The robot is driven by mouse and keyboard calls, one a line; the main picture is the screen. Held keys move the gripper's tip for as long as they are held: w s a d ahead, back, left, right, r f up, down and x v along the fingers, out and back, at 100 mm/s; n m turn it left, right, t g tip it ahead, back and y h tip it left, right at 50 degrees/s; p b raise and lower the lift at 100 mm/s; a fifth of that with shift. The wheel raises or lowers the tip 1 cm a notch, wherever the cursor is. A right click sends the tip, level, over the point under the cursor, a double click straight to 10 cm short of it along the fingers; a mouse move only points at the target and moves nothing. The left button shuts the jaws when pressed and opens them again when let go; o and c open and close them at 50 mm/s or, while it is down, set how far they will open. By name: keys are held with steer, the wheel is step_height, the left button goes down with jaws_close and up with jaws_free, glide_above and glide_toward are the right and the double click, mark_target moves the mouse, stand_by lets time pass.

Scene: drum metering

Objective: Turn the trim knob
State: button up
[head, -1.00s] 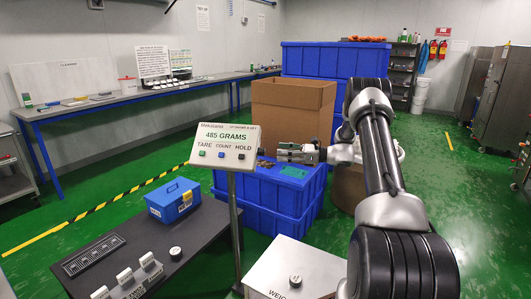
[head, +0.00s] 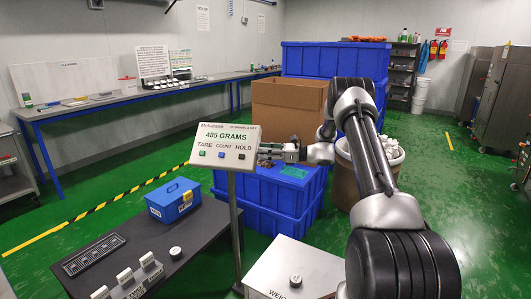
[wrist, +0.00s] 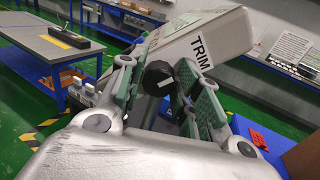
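The trim knob (wrist: 158,79) is a black round knob with a white pointer mark, on the side of the grey display box (wrist: 195,45) beside the word TRIM. In the wrist view it shows between the green-padded fingers of my gripper (wrist: 160,92). The fingers are apart, with a gap at the left of the knob; the right finger looks close to it, and I cannot tell if it touches. In the head view my gripper (head: 272,151) is at the right side of the display box (head: 224,147), which reads 485 GRAMS. The knob is not clearly visible there.
The display stands on a thin post (head: 236,225). A blue tote (head: 285,197) is below my gripper, with a cardboard box (head: 288,106) behind. A dark table (head: 125,235) with a blue case (head: 173,199) is at left. A metal box with a knob (head: 296,280) is in front.

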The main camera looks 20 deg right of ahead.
steer(key=c, duration=0.4)
steer(key=shift+m, duration=2.8)
steer(key=shift+d, duration=0.1)
steer(key=o, duration=1)
